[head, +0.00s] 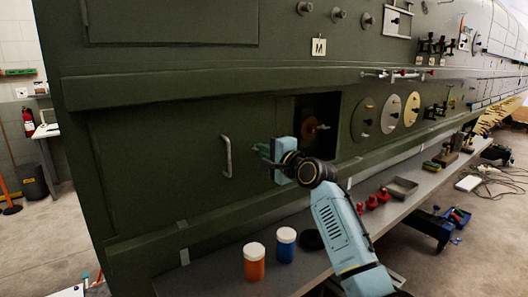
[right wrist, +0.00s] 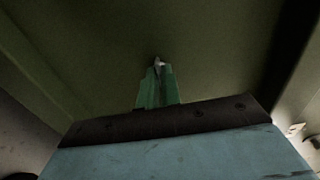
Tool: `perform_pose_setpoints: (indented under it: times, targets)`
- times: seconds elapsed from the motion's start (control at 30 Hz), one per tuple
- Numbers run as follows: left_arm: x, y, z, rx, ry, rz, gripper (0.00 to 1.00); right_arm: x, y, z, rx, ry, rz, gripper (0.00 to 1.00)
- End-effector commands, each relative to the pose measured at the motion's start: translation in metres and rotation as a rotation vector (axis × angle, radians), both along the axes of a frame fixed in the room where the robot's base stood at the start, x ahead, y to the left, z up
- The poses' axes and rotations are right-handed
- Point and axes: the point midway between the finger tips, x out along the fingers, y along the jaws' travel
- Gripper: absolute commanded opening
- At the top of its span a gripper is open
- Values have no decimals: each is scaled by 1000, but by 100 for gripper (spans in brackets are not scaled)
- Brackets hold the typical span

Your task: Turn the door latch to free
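The dark green fuselage side fills the head view, with a panel door (head: 170,165) carrying a pale bar handle (head: 226,156). My right gripper (head: 263,151) is at the panel, right of that handle and left of a dark square opening. In the right wrist view its two green fingers (right wrist: 158,86) are close together at the green surface. A small pale metal piece, seemingly the door latch (right wrist: 158,62), shows between their tips. The latch is mostly hidden by the fingers, so its angle cannot be told. My left gripper is not in view.
The dark opening (head: 317,108) holds a reddish round part. A grey shelf (head: 218,277) below carries an orange jar (head: 254,262), a blue jar (head: 286,245), red parts (head: 371,201) and a grey tray (head: 401,188). A ledge runs along the fuselage below my right gripper.

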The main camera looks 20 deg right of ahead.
Motion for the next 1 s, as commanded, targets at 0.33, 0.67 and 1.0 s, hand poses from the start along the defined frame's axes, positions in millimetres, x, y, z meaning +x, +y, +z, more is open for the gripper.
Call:
perform_pose_setpoints:
  times: [0.33, 0.67, 1.0]
  targets:
    - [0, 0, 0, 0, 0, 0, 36, 0, 0, 0, -7, -2, 0, 0]
    - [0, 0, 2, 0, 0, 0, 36, 0, 0, 0, -132, -46, 0, 0]
    - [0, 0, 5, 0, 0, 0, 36, 0, -1, 0, -417, -150, -1, 0]
